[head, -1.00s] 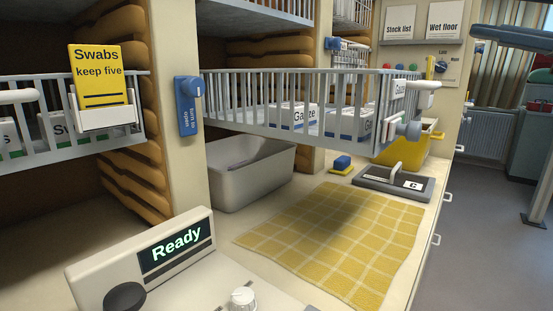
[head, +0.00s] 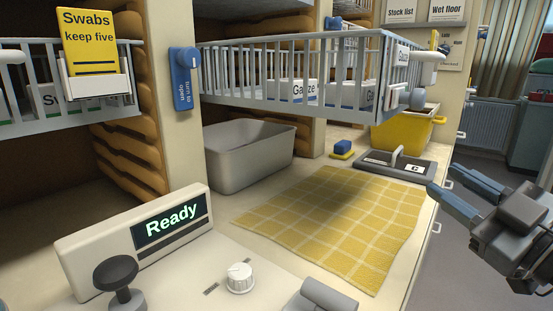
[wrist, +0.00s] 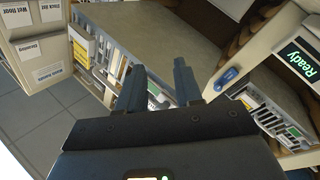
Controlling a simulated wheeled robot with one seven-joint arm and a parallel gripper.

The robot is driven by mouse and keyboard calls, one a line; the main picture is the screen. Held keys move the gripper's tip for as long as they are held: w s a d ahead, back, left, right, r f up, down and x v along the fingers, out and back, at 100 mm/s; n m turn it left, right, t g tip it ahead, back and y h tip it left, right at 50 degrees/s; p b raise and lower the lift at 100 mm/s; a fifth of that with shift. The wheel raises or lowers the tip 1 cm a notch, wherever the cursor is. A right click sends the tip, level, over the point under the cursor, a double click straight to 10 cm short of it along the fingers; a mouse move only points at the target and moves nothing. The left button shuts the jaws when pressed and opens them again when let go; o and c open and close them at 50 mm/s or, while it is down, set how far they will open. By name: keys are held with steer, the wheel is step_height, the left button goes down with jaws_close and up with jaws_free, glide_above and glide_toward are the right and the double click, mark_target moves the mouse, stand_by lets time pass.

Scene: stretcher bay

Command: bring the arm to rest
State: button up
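My gripper (head: 447,196) is at the right side of the head view, beyond the counter's right edge. Its two blue-grey fingers point left and stand apart, with nothing between them. In the wrist view my gripper (wrist: 158,85) also shows two separated fingers with nothing held. It touches nothing that I can see. Part of my arm behind it is cut off by the picture's right edge.
A wire basket (head: 270,88) with gauze boxes juts over the counter. Below are a grey tub (head: 245,165), a yellow cloth (head: 335,225), a dark lidded tray (head: 385,170) and a yellow bin (head: 405,132). A "Ready" panel (head: 95,255) stands at front left. Floor at right looks clear.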

steer(key=s+f+m+h+b, duration=0.1)
steer(key=s+f+m+h, duration=0.25)
steer(key=f, duration=0.55)
steer(key=s+f+m+h+b, duration=0.15)
steer(key=s+f+m, duration=0.3)
steer(key=f, duration=0.45)
steer(key=s+a+f+m+g+h+b, duration=0.1)
steer(key=s+f+m+h, duration=0.1)
steer(key=s+f, duration=0.5)
steer(key=s+f+m+g+h+b, duration=0.15)
steer(key=s+f, duration=0.35)
steer(key=s, duration=0.5)
steer(key=s+a+g+b, duration=0.1)
steer(key=s+a+b, duration=0.1)
steer(key=s, duration=1.1)
step_height(320, 180, up, 14)
steer(key=p, duration=1.5)
steer(key=shift+s+r+y, duration=0.15)
steer(key=shift+r+y, duration=0.05)
steer(key=shift+y, duration=0.15)
